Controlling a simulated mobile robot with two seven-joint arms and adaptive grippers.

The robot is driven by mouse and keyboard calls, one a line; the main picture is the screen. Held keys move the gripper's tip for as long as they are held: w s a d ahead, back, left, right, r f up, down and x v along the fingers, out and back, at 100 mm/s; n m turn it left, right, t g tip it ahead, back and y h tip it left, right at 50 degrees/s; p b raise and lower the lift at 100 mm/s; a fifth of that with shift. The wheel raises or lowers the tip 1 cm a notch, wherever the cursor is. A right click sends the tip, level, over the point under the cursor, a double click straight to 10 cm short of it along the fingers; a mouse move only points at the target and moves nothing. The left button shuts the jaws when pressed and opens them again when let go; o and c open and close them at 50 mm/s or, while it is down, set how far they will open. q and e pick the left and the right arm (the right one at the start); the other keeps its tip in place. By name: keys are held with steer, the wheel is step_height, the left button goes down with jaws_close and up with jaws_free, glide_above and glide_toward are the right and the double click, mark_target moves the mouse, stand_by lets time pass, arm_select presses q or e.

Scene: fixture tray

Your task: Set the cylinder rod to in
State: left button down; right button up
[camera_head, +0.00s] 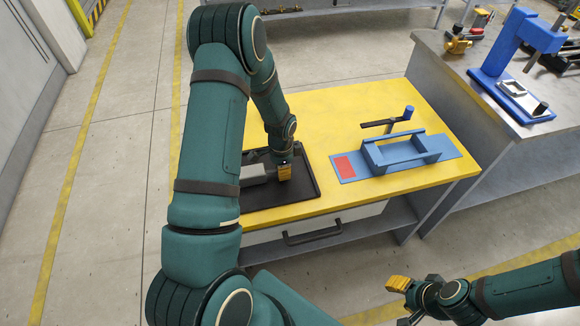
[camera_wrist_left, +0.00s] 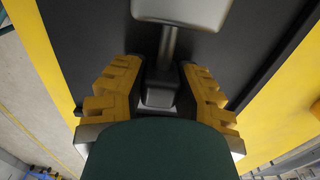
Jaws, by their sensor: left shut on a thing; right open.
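The cylinder (camera_head: 255,174) lies in a dark tray (camera_head: 291,204) on the left part of the yellow table. In the left wrist view its pale grey body (camera_wrist_left: 185,10) is at the top. A thin grey rod (camera_wrist_left: 168,44) shows between the body and a dark block (camera_wrist_left: 160,90) at the rod's end. My left gripper (camera_head: 284,172) is over the tray at the rod end. In the wrist view my left gripper (camera_wrist_left: 160,88) has its yellow fingers shut on the block. My right gripper (camera_head: 401,290) is open and empty, in front of the table.
A blue fixture (camera_head: 450,150) with a red patch (camera_head: 344,166) and a dark clamp arm (camera_head: 380,123) stands right of the tray. A grey bench (camera_head: 470,96) with a blue press (camera_head: 510,45) is further right. Bare yellow tabletop (camera_head: 345,98) lies behind.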

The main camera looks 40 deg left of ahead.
arm_select(q)
steer(key=shift+s+f, duration=0.1)
steer(key=shift+s, duration=0.05)
steer(key=c, duration=0.7)
jaws_free()
steer(key=shift+o, duration=0.2)
steer(key=shift+r, duration=0.35)
step_height(320, 180, up, 11)
steer(key=shift+r, duration=0.2)
